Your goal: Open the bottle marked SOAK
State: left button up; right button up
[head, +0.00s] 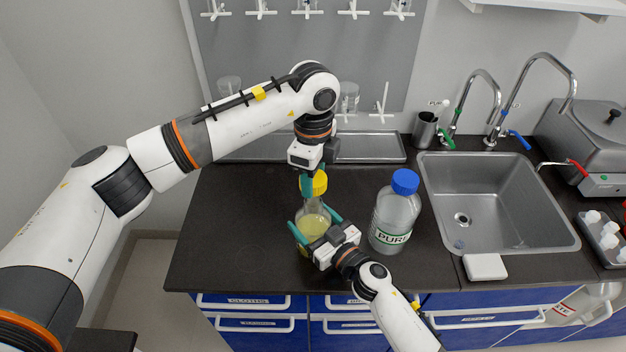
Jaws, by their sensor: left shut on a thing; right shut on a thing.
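A clear bottle (312,225) with pale yellow liquid and a yellow cap (320,182) stands upright at the front middle of the dark counter. No label on it is readable from here, so I cannot confirm the word SOAK. My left gripper (313,184) comes down from above and is shut on the yellow cap, hiding part of it. The cap is at the bottle's mouth; I cannot tell whether it is loose. My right gripper (313,229) reaches in from the lower right, its teal fingers shut around the bottle's body.
A larger clear bottle (393,222) with a blue cap and a label reading PURE stands close on the right. Beyond it is a sink (500,200) with two taps. Metal trays (370,147) lie at the back. The counter's left side (225,235) is clear.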

jog(key=o, duration=1.9)
jog(key=shift+s+d, duration=0.1)
